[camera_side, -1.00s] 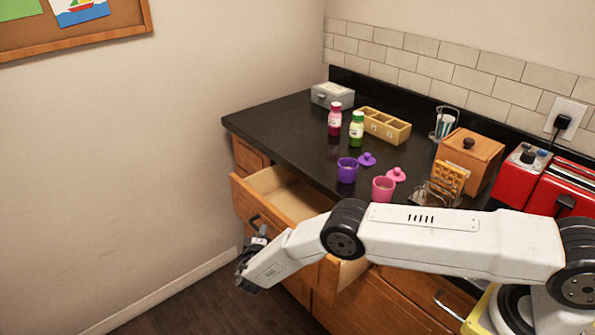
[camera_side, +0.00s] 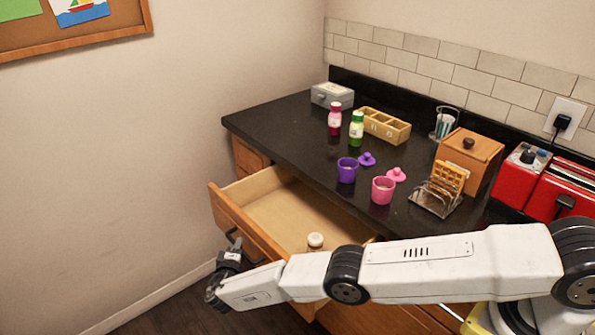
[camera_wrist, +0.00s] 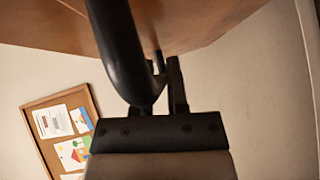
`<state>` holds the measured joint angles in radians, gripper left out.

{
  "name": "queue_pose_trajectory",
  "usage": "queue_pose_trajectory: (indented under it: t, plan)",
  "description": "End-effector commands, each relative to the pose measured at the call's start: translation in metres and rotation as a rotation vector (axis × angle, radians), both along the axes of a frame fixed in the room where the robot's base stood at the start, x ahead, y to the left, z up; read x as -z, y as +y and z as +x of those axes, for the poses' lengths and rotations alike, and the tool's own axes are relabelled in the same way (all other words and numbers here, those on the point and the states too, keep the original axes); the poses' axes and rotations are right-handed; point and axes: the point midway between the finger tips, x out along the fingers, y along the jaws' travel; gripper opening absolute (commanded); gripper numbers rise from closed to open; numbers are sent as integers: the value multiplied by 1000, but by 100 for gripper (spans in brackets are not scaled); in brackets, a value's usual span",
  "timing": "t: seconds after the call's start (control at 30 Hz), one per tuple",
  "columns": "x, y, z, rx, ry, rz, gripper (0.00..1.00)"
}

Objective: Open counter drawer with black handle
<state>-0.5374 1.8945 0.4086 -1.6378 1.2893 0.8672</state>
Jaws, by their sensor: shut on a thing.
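The counter drawer (camera_side: 248,226) is wooden and stands well out from the cabinet below the black countertop. The black handle (camera_side: 236,241) is on the drawer front, partly hidden by my gripper (camera_side: 229,262) in the side view. In the wrist view the black handle (camera_wrist: 122,55) curves down from the wooden drawer front (camera_wrist: 185,25) to my gripper (camera_wrist: 160,90), which is shut on it.
On the counter (camera_side: 275,125) stand a purple cup (camera_side: 347,170), a pink cup (camera_side: 383,190), two bottles, a toast rack (camera_side: 440,190) and a wooden box (camera_side: 468,160). A red toaster (camera_side: 565,190) is at the right. The floor left of the drawer is clear.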

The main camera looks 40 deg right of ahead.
Motion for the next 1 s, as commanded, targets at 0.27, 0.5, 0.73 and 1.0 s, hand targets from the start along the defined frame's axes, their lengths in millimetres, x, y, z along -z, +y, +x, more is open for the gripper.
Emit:
queue_pose_trajectory:
  t: [0.27, 0.5, 0.73, 1.0]
  plan:
    - [-1, 16, 0, -9, -1, 9, 0]
    - [-2, 21, -3, -7, 2, 8, 0]
    - [-2, 22, -5, -4, 4, 4, 0]
    - [-2, 22, -5, -4, 4, 5, 49]
